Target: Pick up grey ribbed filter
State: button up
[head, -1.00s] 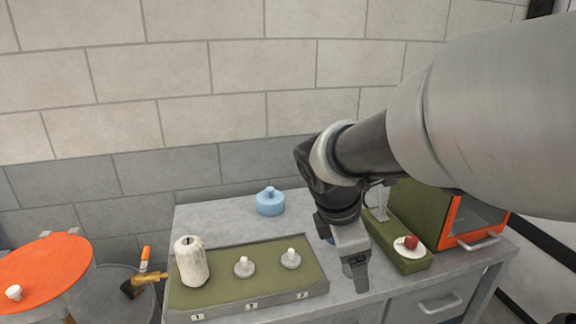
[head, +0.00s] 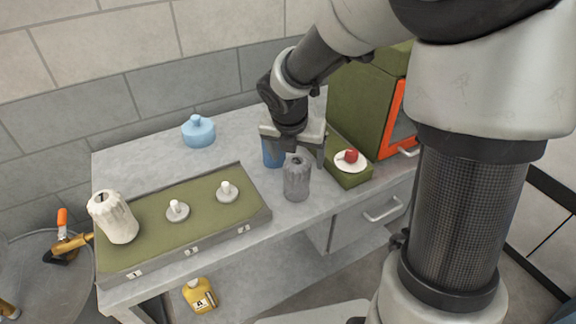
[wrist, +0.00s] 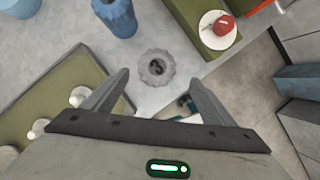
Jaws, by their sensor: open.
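The grey ribbed filter (head: 296,178) stands upright on the bench near its front edge, right of the green tray. In the wrist view its round top with a dark centre hole (wrist: 156,68) shows ahead of the fingertips, roughly midway between them. My gripper (head: 298,156) is open and empty, with its fingers spread above and behind the filter in the head view. In the wrist view the gripper (wrist: 152,78) shows one finger on each side, neither visibly touching the filter.
A blue ribbed object (head: 272,152) stands close behind the filter. The green tray (head: 150,242) holds a white ribbed filter (head: 113,218) and two pegs. A green stand (head: 350,178) carries a white dish with a red knob. A light-blue container (head: 198,131) is at the back.

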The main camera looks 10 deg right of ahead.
aim_at(298, 164)
jog(key=x, duration=0.4)
jog(key=b+x, duration=0.1)
jog(key=x, duration=0.1)
jog(key=b+x, duration=0.1)
jog(key=x, duration=0.1)
jog(key=shift+w+a+f, duration=0.1)
jog(key=shift+w+a, duration=0.1)
jog(key=shift+a, duration=0.1)
jog(key=c, duration=1.6)
